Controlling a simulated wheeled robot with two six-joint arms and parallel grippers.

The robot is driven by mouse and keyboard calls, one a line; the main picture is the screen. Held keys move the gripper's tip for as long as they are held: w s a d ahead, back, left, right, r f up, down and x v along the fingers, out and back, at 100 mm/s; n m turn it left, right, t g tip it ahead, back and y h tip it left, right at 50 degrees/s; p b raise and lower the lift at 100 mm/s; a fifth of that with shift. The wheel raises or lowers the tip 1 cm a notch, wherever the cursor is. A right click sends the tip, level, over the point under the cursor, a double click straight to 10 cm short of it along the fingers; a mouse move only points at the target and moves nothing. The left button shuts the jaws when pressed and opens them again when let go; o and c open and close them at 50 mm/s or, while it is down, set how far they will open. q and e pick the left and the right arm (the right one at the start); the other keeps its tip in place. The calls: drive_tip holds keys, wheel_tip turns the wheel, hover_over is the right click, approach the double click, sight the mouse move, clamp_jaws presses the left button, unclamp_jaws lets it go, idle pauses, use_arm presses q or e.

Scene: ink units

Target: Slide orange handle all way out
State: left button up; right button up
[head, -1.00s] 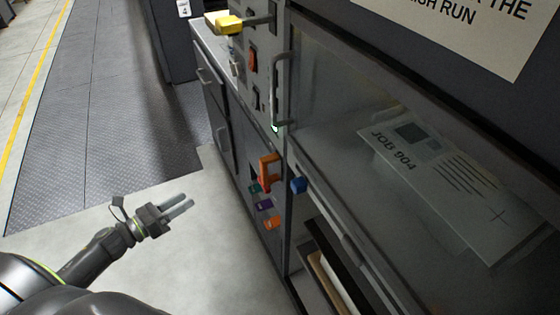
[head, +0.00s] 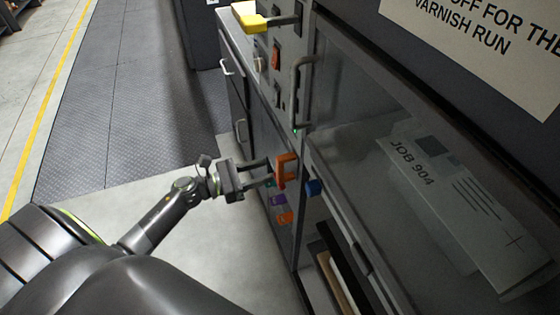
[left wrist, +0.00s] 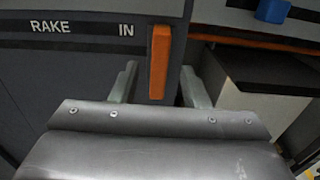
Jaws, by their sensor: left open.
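The orange handle (head: 286,170) stands upright on the machine's front panel in the head view. In the left wrist view the orange handle (left wrist: 160,62) shows as a vertical bar beside a panel marked RAKE and IN. My left gripper (head: 270,172) is open, its fingers pointing at the handle. In the left wrist view my left gripper (left wrist: 158,85) has one finger on each side of the handle, with gaps visible; whether the tips reach past it I cannot tell. My right gripper is not in view.
A blue knob (head: 313,187) sits just right of the handle. Purple (head: 278,200) and orange (head: 285,217) tabs sit below it. A glass door (head: 350,110) with a grey pull (head: 298,90) is at right. Floor at left is clear.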

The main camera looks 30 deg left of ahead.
sight(277, 167)
use_arm(q)
drive_tip(key=p+x, duration=0.1)
drive_tip(key=x, duration=0.5)
drive_tip(key=shift+c, duration=0.4)
clamp_jaws()
